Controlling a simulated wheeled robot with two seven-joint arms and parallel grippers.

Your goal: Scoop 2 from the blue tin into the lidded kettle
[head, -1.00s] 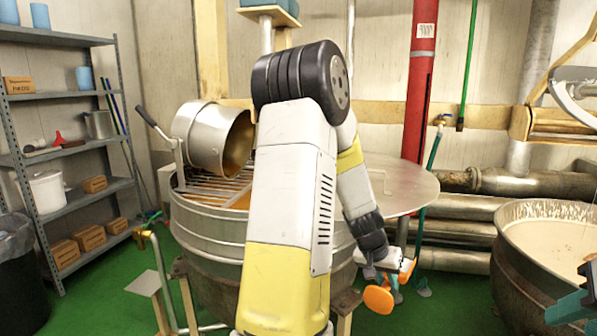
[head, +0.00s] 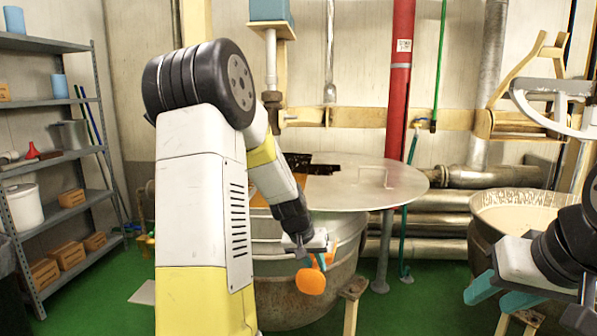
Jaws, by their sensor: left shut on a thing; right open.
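My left gripper (head: 318,244) is shut on an orange scoop (head: 311,281), which hangs in front of the large steel kettle. The kettle (head: 285,288) has a flat, round grey lid (head: 375,188) with a wire handle, over its right part. An orange patch shows at its left part, mostly hidden by my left arm. My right gripper (head: 500,290) is open and empty at the right edge, in front of a second kettle. A blue box-like container (head: 272,10) stands on a high wooden bracket, cut by the top edge; I cannot tell whether it is the blue tin.
The second kettle (head: 480,228), at right, is open with cream-coloured contents. A grey shelf (head: 85,205) at left holds boxes, blue cups and a white bucket. A red pipe (head: 399,85) and horizontal steel pipes run behind.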

